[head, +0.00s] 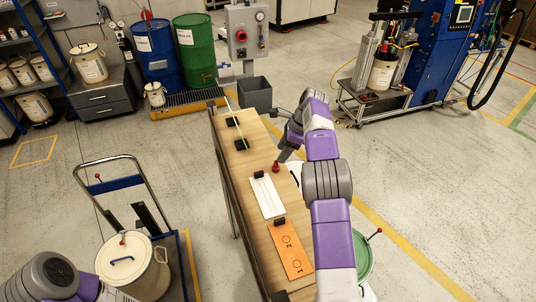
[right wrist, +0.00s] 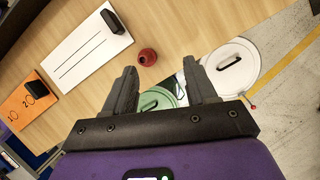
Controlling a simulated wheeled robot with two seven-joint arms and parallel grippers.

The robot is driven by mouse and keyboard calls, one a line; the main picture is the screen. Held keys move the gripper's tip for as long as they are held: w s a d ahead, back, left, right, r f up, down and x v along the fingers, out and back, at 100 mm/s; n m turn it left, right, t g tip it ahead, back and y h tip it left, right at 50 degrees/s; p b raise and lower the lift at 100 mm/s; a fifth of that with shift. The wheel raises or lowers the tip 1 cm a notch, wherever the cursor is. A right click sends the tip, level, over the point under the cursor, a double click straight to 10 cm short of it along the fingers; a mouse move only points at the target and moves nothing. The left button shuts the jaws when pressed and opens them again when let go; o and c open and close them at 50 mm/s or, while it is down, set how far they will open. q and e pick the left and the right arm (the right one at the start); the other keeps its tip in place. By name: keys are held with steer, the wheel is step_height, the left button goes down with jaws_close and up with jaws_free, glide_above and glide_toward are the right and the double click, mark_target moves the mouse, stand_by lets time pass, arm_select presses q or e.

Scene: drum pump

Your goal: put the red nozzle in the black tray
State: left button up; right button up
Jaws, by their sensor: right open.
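The red nozzle (head: 276,168) stands on the wooden bench top near its right edge, beside the white card. In the right wrist view the red nozzle (right wrist: 147,57) lies just beyond my fingertips, a little left of the middle between them. My right gripper (head: 283,133) is open and empty over the bench's right side; its two spread fingers (right wrist: 160,70) also show in the right wrist view, apart from the nozzle. I cannot clearly pick out a black tray; a dark grey open bin (head: 255,94) stands past the bench's far end. My left gripper is out of view.
The bench (head: 239,178) carries a white card (head: 266,197), an orange card (head: 290,250) and black clips. Lidded pails, one white (right wrist: 230,68) and one green (right wrist: 158,99), stand beyond its right edge. A cart with a white pail (head: 131,268) stands at left.

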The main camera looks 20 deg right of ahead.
mark_target(278, 166)
steer(key=shift+s+a+f, duration=0.15)
steer(key=shift+s+f, duration=0.15)
steer(key=shift+s+a+f, duration=0.15)
steer(key=shift+s+a, duration=0.1)
steer(key=shift+s, duration=0.4)
steer(key=shift+s+a+f, duration=0.15)
steer(key=shift+s+a, duration=0.1)
steer(key=shift+s, duration=0.35)
steer(key=f, duration=0.1)
steer(key=w+f, duration=0.1)
steer(key=w+a+f, duration=0.1)
steer(key=shift+w+a+f+p, duration=0.1)
steer(key=shift+w+f+p, duration=0.15)
steer(key=shift+f+p, duration=0.15)
steer(key=shift+s+r, duration=0.2)
steer(key=shift+s, duration=0.3)
steer(key=shift+w+f, duration=0.15)
steer(key=shift+w, duration=0.2)
steer(key=c, duration=0.7)
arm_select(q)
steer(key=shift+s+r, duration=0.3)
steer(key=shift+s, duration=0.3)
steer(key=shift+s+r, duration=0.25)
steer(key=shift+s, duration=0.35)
arm_select(e)
steer(key=shift+s, duration=0.15)
jaws_close()
